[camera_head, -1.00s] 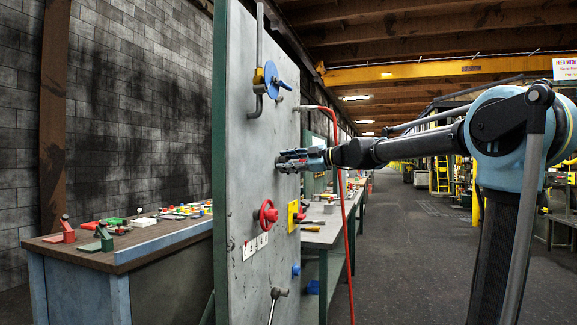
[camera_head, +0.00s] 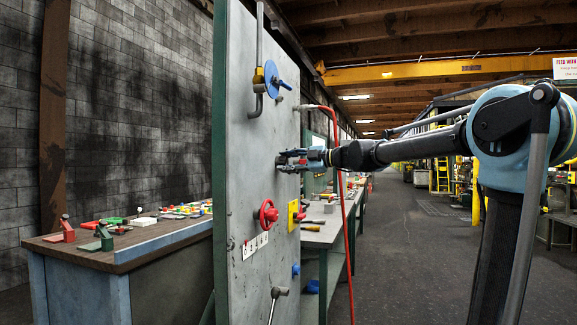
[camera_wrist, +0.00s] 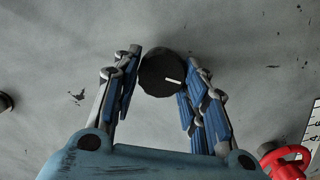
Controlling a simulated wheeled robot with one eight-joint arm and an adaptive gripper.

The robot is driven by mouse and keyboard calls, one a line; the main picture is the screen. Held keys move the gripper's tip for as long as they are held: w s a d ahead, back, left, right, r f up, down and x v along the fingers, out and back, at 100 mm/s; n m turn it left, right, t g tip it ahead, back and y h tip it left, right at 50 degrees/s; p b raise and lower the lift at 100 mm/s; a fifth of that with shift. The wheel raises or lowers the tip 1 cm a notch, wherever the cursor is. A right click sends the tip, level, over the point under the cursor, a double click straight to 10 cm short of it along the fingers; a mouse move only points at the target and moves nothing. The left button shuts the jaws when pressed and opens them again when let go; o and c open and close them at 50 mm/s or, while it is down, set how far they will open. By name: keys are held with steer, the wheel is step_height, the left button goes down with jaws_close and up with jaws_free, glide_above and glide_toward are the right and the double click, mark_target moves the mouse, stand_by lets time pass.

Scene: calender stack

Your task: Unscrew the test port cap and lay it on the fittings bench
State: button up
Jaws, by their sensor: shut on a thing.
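The test port cap (camera_wrist: 164,74) is a dark round knob with a short white mark on its face, seen in the wrist view against the grey panel. My gripper (camera_wrist: 162,80) is shut on it, one blue-padded finger on each side. In the head view my gripper (camera_head: 285,160) is at the panel face, above the red handwheel, and the cap is hidden by the fingers. I cannot tell whether the cap is still on its port. A wood-topped bench (camera_head: 185,233) stands at the left with small coloured parts; another bench (camera_head: 322,236) stands behind the panel at the right.
The upright panel (camera_head: 248,180) carries a red handwheel (camera_head: 267,216), a blue disc valve (camera_head: 271,82), a yellow plate (camera_head: 293,215) and a lever (camera_head: 277,295). A red hose (camera_head: 345,220) hangs at its right edge. The floor to the right is open.

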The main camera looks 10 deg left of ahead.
steer(key=shift+w+n, duration=0.1)
steer(key=shift+n, duration=0.9)
steer(key=o, duration=1.2)
steer(key=shift+c, duration=0.2)
